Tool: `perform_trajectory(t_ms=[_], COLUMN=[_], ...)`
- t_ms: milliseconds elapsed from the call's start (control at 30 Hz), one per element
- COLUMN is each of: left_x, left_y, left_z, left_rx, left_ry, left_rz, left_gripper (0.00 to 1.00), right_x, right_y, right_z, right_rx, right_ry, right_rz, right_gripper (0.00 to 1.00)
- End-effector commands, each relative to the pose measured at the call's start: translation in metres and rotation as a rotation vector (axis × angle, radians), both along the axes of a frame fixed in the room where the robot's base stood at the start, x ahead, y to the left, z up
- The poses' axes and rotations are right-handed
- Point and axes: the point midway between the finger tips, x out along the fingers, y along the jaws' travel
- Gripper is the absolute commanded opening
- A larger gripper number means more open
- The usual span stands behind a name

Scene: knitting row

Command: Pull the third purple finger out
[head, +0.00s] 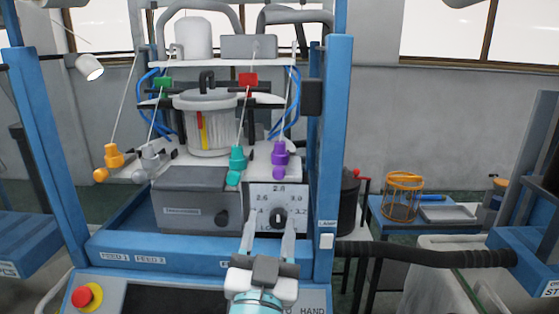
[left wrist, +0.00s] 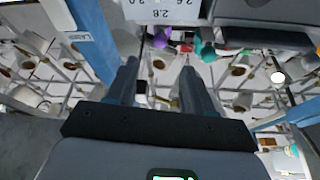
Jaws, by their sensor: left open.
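One purple finger (head: 280,158) shows at the right end of the machine's front ledge, with a thread running up from it. It also shows in the left wrist view (left wrist: 160,38), near the top. A teal finger (head: 236,164) hangs to its left, and it appears in the left wrist view (left wrist: 206,50). My left gripper (head: 267,226) is open and empty, below the purple finger and in front of the dial panel (head: 262,196). Its two fingers also show in the left wrist view (left wrist: 157,78), apart with nothing between them. My right gripper is not in view.
A grey finger (head: 146,163) and an orange finger (head: 112,156) hang farther left. A grey box (head: 190,202) stands left of the dial panel. Blue frame posts (head: 330,150) flank the machine. A red emergency button (head: 86,297) is at lower left.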

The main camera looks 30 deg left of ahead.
Motion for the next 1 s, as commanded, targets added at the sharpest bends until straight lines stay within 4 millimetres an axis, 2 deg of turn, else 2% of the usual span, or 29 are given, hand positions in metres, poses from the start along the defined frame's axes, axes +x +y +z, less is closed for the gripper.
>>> perform_trajectory(t_ms=[300,500,700,967,1000], left_x=[0.066,0.097,0.110,0.111,0.111], left_y=[0.027,0.038,0.043,0.043,0.043], left_z=[0.031,0.043,0.046,0.046,0.046], left_rx=[0.000,0.000,0.000,0.000,0.000], left_ry=[-0.001,0.000,-0.002,-0.002,-0.002], left_rz=[0.004,0.002,-0.001,-0.001,-0.001], left_gripper=[0.52,0.52,0.52,0.52,0.39], right_x=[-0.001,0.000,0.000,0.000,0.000], right_y=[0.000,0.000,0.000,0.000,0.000], right_z=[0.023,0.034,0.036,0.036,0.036], right_rx=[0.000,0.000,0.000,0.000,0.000], right_ry=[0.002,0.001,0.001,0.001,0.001], right_rz=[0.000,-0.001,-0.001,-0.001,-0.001], right_gripper=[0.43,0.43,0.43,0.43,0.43])
